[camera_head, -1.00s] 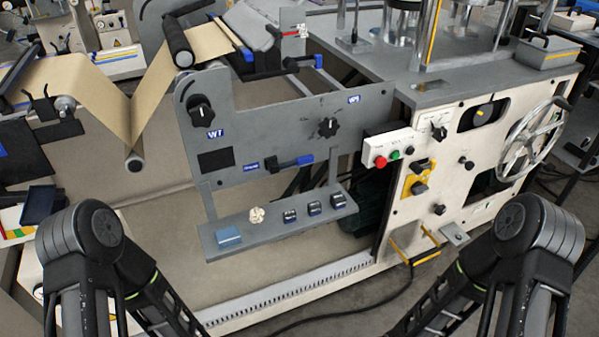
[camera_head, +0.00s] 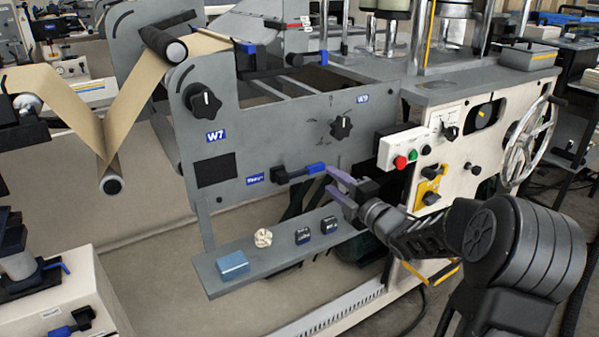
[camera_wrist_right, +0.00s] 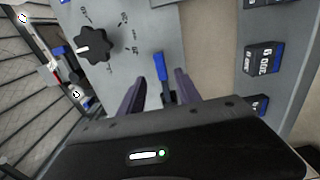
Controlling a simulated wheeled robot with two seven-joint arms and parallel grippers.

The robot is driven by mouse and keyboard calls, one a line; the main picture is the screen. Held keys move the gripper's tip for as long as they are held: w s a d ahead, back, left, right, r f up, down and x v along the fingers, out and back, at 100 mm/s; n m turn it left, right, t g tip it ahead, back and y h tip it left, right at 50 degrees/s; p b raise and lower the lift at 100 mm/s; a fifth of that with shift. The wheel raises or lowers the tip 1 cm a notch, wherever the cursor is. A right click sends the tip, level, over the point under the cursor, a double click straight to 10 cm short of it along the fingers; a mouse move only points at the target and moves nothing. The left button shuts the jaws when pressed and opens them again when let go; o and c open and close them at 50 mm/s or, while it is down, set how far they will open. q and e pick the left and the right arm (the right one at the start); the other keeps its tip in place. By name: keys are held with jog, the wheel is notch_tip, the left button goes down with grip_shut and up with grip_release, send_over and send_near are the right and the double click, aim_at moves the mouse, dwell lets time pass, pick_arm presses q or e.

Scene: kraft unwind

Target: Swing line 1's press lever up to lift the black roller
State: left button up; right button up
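The press lever (camera_head: 300,172) is on the grey side panel, beside a small blue label. It has a blue handle and a black pivot end and lies nearly level, its blue end to the right. My right gripper (camera_head: 338,187) is open just right of the blue end, with its purple fingers apart. In the right wrist view the blue handle (camera_wrist_right: 160,67) shows between the two fingers; I cannot tell whether they touch it. A black roller (camera_head: 163,43) is at the upper left, with tan web against it. My left gripper is out of view.
A grey shelf (camera_head: 215,278) below the lever carries a blue box (camera_head: 232,265), a pale crumpled piece (camera_head: 263,238) and small dark blocks. Black knobs (camera_head: 341,126) stick out of the panel above. A button box (camera_head: 403,149) and a handwheel (camera_head: 528,140) are to the right.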

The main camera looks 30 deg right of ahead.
aim_at(317, 170)
jog(key=shift+w+a, duration=0.1)
jog(key=shift+w, duration=0.1)
jog(key=w, duration=0.7)
jog(key=shift+w+b, duration=0.3)
grip_shut()
dwell(0.3)
jog(key=shift+f, duration=0.1)
dwell(0.9)
